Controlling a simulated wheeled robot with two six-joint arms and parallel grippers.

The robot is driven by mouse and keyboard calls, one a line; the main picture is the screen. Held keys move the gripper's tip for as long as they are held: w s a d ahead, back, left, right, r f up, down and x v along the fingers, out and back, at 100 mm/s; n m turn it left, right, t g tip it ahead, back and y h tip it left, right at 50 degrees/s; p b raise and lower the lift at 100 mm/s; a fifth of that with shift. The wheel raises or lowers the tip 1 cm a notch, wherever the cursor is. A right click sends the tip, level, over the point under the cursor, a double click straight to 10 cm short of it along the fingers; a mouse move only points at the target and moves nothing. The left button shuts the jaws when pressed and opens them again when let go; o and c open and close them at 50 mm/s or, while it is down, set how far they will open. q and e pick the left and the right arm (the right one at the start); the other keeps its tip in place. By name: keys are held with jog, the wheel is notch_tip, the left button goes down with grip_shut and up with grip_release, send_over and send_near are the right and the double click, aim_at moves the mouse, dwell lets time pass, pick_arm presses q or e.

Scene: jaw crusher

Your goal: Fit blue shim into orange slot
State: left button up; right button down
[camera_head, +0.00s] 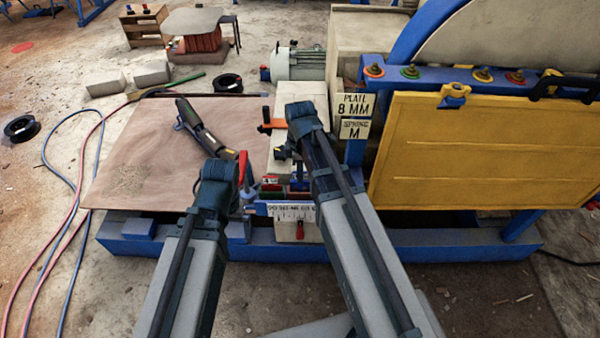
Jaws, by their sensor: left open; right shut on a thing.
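My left gripper (222,172) is left of the small coloured slots on the machine's front; it is open, though its fingertips are mostly hidden. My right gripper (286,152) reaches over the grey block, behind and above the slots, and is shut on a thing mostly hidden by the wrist. A small blue piece (299,186) shows just below it and looks like the blue shim; contact with the fingers cannot be made out. The orange slot (298,196) seems to be the reddish-orange patch right of a green one (271,195). Whether the shim touches the slot cannot be told.
A red-handled clamp (243,167) stands beside my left gripper. A white ruler plate (291,212) lies in front of the slots. A brown board (135,165) carries a dark tool (205,132). A yellow guard (480,150) and label plates (354,105) stand to the right.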

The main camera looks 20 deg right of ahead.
jog(key=shift+f+b, duration=1.15)
jog(key=shift+f, duration=0.1)
jog(key=c, duration=0.8)
grip_release()
jog(key=shift+r, duration=0.15)
notch_tip(320, 180, up, 14)
jog(key=p, duration=1.4)
jog(key=shift+f, duration=0.2)
